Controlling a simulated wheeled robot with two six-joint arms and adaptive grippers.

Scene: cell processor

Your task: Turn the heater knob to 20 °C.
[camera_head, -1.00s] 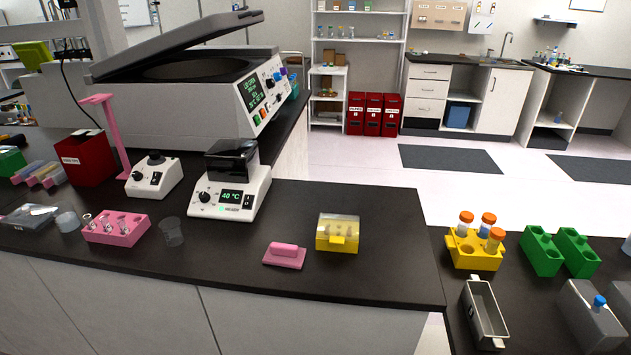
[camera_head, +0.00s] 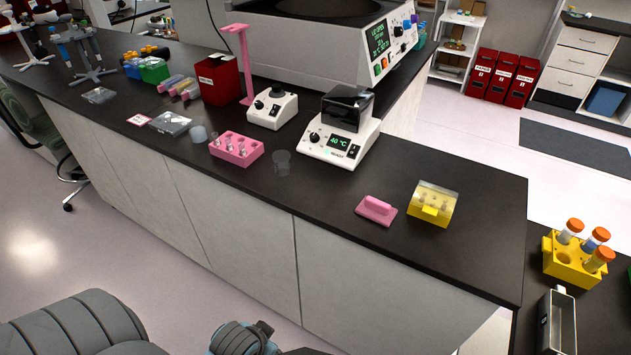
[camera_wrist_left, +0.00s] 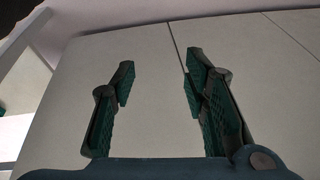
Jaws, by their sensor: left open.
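The heater (camera_head: 340,128) is a white box with a dark lid on top. It stands on the black bench and its green display reads 40 °C. Its black knob (camera_head: 314,137) is on the front face, left of the display. In the left wrist view my left gripper (camera_wrist_left: 158,80) is open and empty, facing the pale cabinet doors. In the head view only part of my arm shows at the bottom, with no fingertips visible. My right gripper is not in view.
A small white device with a knob (camera_head: 272,108) stands left of the heater. A pink rack (camera_head: 236,149), a clear beaker (camera_head: 282,162), a pink block (camera_head: 376,210) and a yellow box (camera_head: 433,203) lie near the front. Pale cabinet doors (camera_head: 240,205) drop below the bench edge.

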